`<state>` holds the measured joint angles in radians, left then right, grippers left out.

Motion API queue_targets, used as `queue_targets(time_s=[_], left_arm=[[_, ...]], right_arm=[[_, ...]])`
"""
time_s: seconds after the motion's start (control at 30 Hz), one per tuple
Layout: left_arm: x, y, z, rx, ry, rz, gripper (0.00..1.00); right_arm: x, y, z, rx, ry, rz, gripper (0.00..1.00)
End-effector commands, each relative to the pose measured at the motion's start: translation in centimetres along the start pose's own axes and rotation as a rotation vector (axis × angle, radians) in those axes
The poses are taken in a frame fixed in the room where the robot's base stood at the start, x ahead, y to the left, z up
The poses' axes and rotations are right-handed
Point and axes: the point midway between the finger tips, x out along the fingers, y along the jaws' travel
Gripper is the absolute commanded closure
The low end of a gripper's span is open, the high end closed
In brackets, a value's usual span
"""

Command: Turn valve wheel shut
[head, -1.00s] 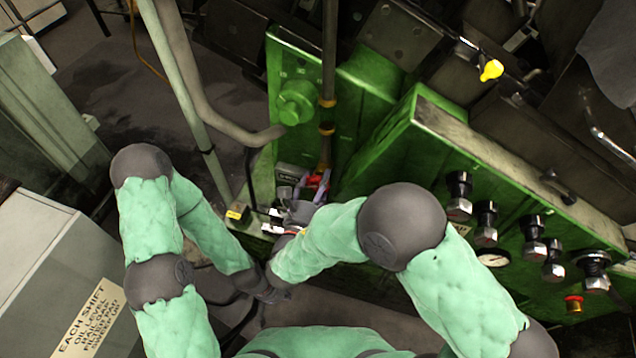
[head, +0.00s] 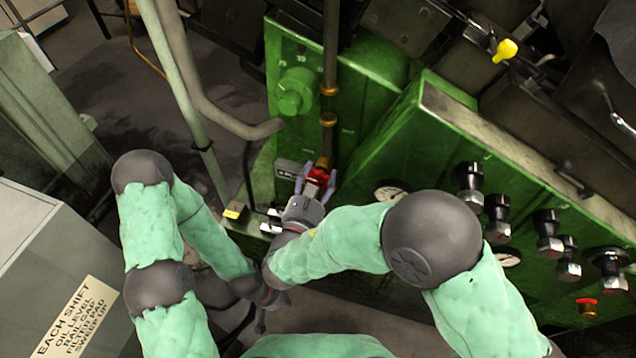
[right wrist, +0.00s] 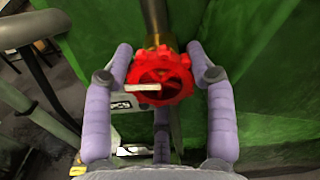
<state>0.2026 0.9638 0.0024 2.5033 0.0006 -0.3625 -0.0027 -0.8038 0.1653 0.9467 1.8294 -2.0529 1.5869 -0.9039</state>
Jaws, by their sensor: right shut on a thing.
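The red valve wheel (head: 318,176) sits on a brass fitting at the lower end of a vertical pipe, against the green machine. It also shows in the right wrist view (right wrist: 163,67), with a pale bar across its left part. My right gripper (head: 314,182) has its lilac fingers on both sides of the wheel's rim and is shut on it. In the right wrist view the fingers (right wrist: 158,55) flank the wheel left and right. My left gripper (head: 272,298) hangs low near my body, away from the wheel; its fingers are too dark to read.
The green panel at right carries several black knobs (head: 497,212), gauges (head: 507,257) and a red button (head: 587,303). A green round knob (head: 293,92) is above the wheel. Grey pipes (head: 180,90) run at left. A grey cabinet (head: 55,260) stands lower left.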

Motion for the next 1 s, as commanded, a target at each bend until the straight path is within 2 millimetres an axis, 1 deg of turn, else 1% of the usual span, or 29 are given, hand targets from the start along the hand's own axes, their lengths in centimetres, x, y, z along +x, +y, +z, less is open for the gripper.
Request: queue_targets(time_s=[0.03,0.27,0.57,1.0], left_arm=[[0.8,-0.3,0.0,0.0,0.0,0.0,1.0],[2.8,-1.0,-0.1,0.0,0.0,0.0,1.0],[5.7,-2.0,-0.2,0.0,0.0,0.0,1.0],[11.1,-4.0,-0.4,0.0,0.0,0.0,1.0]], right_arm=[[-0.1,0.1,-0.7,0.041,0.006,0.0,0.77],[-0.1,0.2,-0.8,0.259,0.007,0.001,0.77],[-0.1,0.3,-0.9,0.544,0.009,0.001,0.77],[-0.1,0.5,-1.1,0.959,0.01,0.0,0.77]])
